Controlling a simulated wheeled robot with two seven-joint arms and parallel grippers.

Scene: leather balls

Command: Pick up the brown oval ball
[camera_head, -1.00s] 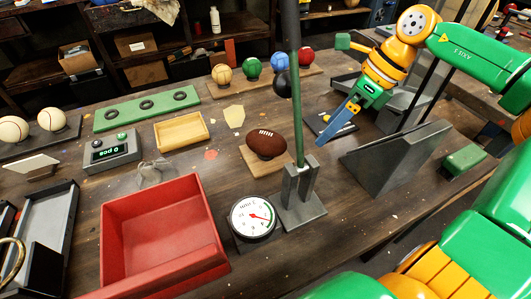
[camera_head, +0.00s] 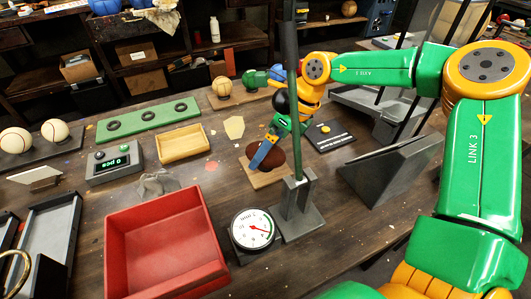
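The brown oval ball (camera_head: 253,151) rests on a small wooden base (camera_head: 270,180) near the middle of the table. My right gripper (camera_head: 264,156) reaches in from the right, and its blue finger stands in front of the ball, covering its middle. Parts of the ball show on both sides of that finger. I cannot tell whether the finger touches the ball, and the other finger is hidden. My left gripper is not in view.
A green upright rod (camera_head: 297,130) in a grey stand (camera_head: 298,210) is just right of the ball. A dial gauge (camera_head: 252,229) and a red box (camera_head: 165,245) lie in front, a wooden tray (camera_head: 183,144) left. A grey wedge (camera_head: 395,165) stands right.

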